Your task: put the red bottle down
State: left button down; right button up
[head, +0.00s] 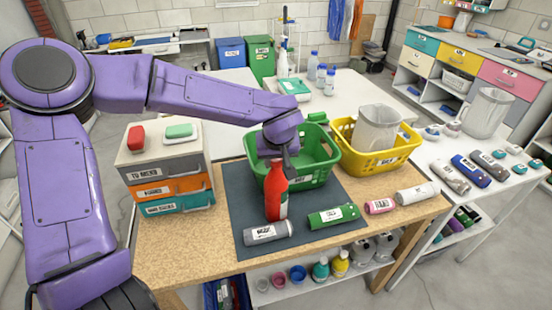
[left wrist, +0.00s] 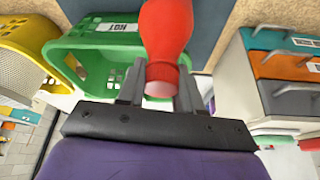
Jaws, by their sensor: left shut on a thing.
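The red bottle (head: 276,195) is upright over the dark mat (head: 247,190) on the wooden table, with a white label on its side. My left gripper (head: 277,158) reaches down from above and is shut on the bottle's neck. In the left wrist view the red bottle (left wrist: 167,35) shows between the two fingers of my left gripper (left wrist: 160,85). I cannot tell whether the bottle's base touches the mat. My right gripper is not in view.
A grey bottle (head: 268,232) and a green bottle (head: 333,215) lie close in front. A green basket (head: 318,172) stands just behind, a yellow basket (head: 388,156) to its right. A drawer stack (head: 170,187) stands left. The mat's left part is clear.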

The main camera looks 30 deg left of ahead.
pick_arm(q)
jog(key=c, duration=0.7)
grip_release()
jog(key=shift+c, duration=0.2)
